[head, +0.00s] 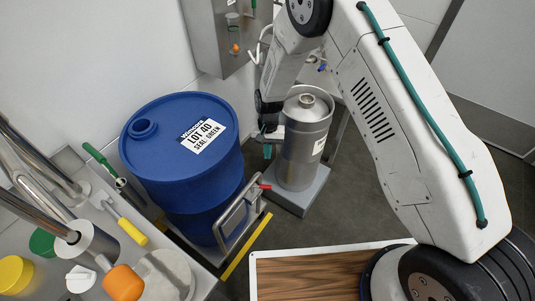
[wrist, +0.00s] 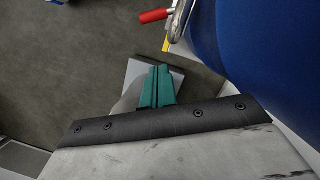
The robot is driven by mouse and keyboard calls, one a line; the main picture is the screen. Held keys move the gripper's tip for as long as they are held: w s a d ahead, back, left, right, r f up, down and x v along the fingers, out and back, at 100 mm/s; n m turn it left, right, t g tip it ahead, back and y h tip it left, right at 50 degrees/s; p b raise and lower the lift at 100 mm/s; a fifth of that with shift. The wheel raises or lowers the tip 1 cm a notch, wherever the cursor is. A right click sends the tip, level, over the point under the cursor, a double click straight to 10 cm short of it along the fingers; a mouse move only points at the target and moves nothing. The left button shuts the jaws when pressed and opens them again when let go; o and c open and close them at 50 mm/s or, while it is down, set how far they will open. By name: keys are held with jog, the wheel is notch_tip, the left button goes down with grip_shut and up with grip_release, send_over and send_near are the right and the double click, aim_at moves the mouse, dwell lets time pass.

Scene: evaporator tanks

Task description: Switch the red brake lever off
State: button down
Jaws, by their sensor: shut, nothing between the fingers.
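The red brake lever (head: 265,187) is a small red-gripped handle beside the metal frame at the right of the blue drum in the head view. In the wrist view its red grip (wrist: 154,16) shows near the top edge, pointing left from a metal fitting. My gripper (head: 267,142) hangs above and behind the lever in the head view, beside the steel canister. Its green fingers (wrist: 155,86) are together in the wrist view, shut and empty. They are apart from the lever. The lever's pivot is too small to read in the head view.
The blue drum (head: 172,172) stands close to the lever. The steel canister (head: 303,146) stands on a grey block (head: 296,199) near my gripper. A bench with tools and caps is at the left. A wood-topped surface (head: 310,277) is in front. Grey floor is open between them.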

jog(key=s+f, duration=0.5)
jog(key=f, duration=0.3)
jog(key=shift+s+a, duration=0.2)
jog(key=shift+a, duration=0.2)
